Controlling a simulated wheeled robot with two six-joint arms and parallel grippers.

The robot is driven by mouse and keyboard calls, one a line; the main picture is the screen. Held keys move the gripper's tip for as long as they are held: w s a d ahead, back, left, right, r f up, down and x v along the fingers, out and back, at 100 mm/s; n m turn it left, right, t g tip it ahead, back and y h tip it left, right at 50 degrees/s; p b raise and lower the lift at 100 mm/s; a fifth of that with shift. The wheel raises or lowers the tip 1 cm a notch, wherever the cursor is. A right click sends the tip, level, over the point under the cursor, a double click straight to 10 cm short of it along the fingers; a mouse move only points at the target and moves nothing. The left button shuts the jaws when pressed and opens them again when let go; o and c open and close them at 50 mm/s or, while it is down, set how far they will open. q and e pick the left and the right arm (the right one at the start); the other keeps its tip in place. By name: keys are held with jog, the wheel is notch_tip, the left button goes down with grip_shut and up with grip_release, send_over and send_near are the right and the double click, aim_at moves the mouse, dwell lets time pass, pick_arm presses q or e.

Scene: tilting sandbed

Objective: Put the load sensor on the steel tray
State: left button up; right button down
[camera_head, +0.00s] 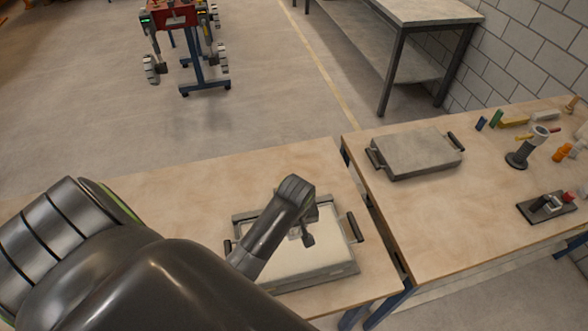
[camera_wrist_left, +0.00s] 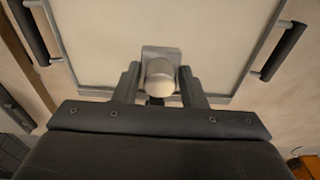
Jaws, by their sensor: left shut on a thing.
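My left gripper (camera_head: 306,236) is over a steel-rimmed tray (camera_head: 305,284) filled with pale material on the near table. In the left wrist view the gripper (camera_wrist_left: 160,88) is shut on a small grey block with a pale rounded knob, probably the load sensor (camera_wrist_left: 161,53). Whether the block touches the pale surface I cannot tell. The tray's rim and two dark handles also show in the left wrist view (camera_wrist_left: 60,60). A second grey flat tray (camera_head: 418,152) with dark handles lies on the right table. My right gripper is not in view.
On the right table (camera_head: 440,220) stand a dark-based cylinder (camera_head: 520,155), a dark board with small parts (camera_head: 546,205), orange pieces (camera_head: 562,152) and several coloured bars. A narrow gap separates the two tables. The near table (camera_head: 170,195) is bare left of the tray.

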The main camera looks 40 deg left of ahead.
aim_at(294, 235)
pick_arm(q)
notch_tip(294, 235, down, 4)
jog(key=shift+f+p, duration=0.2)
jog(key=shift+p, duration=0.2)
jog(key=shift+f, duration=0.3)
jog(key=o, duration=1)
jog(key=shift+f, duration=0.1)
jog(key=shift+o, duration=0.2)
jog(key=r, duration=0.3)
jog(key=r+b, duration=0.1)
jog(key=r, duration=0.3)
jog(key=d+r, duration=0.1)
jog(key=r, duration=0.3)
jog(key=shift+s+r+b, duration=0.1)
jog(key=shift+s+b, duration=0.3)
jog(key=shift+r, duration=0.5)
